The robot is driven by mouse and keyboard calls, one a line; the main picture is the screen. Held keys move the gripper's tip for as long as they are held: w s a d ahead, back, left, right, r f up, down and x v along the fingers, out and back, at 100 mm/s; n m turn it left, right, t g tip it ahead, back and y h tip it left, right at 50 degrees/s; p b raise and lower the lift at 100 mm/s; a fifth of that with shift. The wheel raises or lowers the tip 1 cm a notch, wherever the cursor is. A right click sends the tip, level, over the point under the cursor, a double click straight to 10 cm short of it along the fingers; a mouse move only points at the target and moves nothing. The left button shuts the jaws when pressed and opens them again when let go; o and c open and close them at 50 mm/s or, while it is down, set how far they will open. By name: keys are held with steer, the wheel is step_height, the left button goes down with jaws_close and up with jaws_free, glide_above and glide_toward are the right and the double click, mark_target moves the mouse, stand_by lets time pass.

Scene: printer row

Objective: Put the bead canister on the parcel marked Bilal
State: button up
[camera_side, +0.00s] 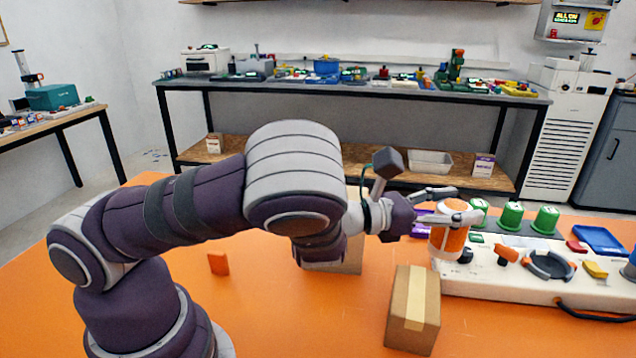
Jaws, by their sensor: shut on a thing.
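My gripper (462,205) is shut on an orange canister with a white band and pale top (450,240), which appears to be the bead canister. It holds the canister upright at the left end of a white panel; whether its base touches anything is unclear. A brown cardboard parcel with a pale tape strip (407,328) stands on the orange table, in front of and slightly left of the canister. A second cardboard parcel (352,262) is mostly hidden behind my arm. No name can be read on either parcel.
A small orange block (218,263) stands left. The orange table (290,325) is clear at front center.

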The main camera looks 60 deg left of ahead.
mark_target(432, 241)
steer(key=shift+f, duration=2.7)
steer(key=o, duration=1.2)
steer(key=shift+f, duration=0.1)
